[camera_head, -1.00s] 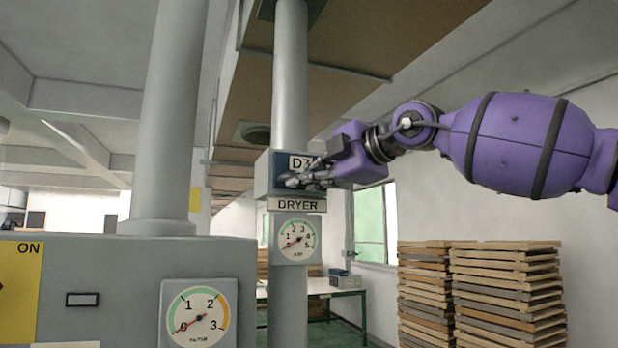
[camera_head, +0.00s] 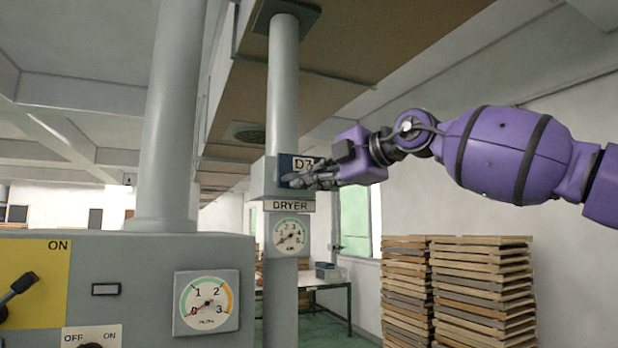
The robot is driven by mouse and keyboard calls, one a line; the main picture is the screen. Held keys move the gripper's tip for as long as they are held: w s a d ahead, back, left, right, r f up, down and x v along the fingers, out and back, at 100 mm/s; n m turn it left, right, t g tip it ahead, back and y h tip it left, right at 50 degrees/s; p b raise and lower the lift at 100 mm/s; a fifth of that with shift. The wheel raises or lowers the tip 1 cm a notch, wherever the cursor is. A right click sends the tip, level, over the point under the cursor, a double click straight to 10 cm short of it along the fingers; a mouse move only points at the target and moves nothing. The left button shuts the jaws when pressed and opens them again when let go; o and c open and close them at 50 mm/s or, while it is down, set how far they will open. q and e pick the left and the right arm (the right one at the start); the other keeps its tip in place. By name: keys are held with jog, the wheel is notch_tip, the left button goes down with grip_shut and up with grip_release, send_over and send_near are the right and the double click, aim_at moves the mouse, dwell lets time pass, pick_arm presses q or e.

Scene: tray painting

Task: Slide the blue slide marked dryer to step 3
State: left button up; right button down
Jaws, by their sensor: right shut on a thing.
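The blue slide (camera_head: 287,162) marked D3 sits in a grey housing on a grey vertical pipe, above a label reading DRYER (camera_head: 289,206). My right gripper (camera_head: 300,181) reaches in from the right and is shut at the slide's front, its fingers covering the lower part. Its grip on the slide is partly hidden by the fingers. A round dryer gauge (camera_head: 289,235) hangs below the label; its needle points low on the left. No step marks are readable on the slide. My left gripper is out of view.
A grey cabinet (camera_head: 140,262) with a yellow ON panel, a lever (camera_head: 18,288) and a second gauge (camera_head: 206,302) stands at the front left. A thick pipe (camera_head: 170,120) rises from it. Stacked wooden trays (camera_head: 480,290) stand at right, with a table (camera_head: 325,284) behind.

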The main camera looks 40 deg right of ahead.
jog(key=shift+s+r, duration=0.15)
jog(key=shift+r, duration=0.05)
jog(key=shift+w+d+f, duration=0.1)
jog(key=shift+w, duration=0.35)
jog(key=c, duration=1.8)
grip_release()
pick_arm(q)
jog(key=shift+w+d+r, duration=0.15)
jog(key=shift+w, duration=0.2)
pick_arm(e)
jog(key=shift+s, duration=0.1)
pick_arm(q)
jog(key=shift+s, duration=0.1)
pick_arm(e)
jog(key=shift+s, duration=0.1)
jog(key=v, duration=1.1)
jog(key=shift+s, duration=0.4)
